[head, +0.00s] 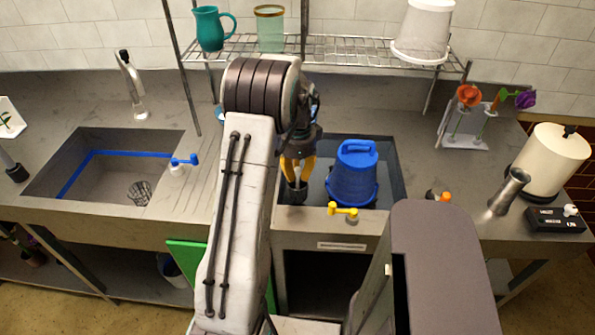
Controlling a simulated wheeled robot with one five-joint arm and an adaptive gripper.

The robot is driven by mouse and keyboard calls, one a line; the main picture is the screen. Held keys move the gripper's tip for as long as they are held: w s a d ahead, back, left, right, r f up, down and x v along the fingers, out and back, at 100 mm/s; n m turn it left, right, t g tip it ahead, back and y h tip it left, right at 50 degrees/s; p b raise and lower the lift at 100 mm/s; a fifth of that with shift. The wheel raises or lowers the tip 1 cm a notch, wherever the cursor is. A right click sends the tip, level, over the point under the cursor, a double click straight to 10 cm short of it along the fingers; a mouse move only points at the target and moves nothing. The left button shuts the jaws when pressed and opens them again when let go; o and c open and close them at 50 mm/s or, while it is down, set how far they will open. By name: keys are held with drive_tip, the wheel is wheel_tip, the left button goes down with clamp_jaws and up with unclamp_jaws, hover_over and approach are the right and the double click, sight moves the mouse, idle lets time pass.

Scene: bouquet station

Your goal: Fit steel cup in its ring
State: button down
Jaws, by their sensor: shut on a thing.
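My gripper (297,172), with yellow-orange fingers, points down over the left part of the right-hand basin. It is shut on a small dark grey, cup-like thing (294,192), which looks like the steel cup; the fingers hide part of it. It is to the left of a blue bucket and looks apart from it. I cannot make out a ring for the cup.
The blue bucket (353,180) fills much of the right basin (390,160). A yellow tap handle (343,210) is at its front edge. A wire rack (340,47) spans above and behind. The left sink (95,185) holds a wire basket (139,192). A paper roll (552,160) stands at right.

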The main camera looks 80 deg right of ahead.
sight(298, 188)
drive_tip(key=shift+f+b, duration=2.15)
drive_tip(key=shift+f, duration=1)
drive_tip(key=shift+f+b, duration=1)
drive_tip(key=shift+f, duration=0.35)
drive_tip(key=c, duration=1.2)
unclamp_jaws()
drive_tip(key=shift+c, duration=0.2)
drive_tip(key=shift+r, duration=0.15)
wheel_tip(298, 188, up, 12)
drive_tip(key=shift+d+f, duration=0.1)
drive_tip(key=shift+d, duration=0.05)
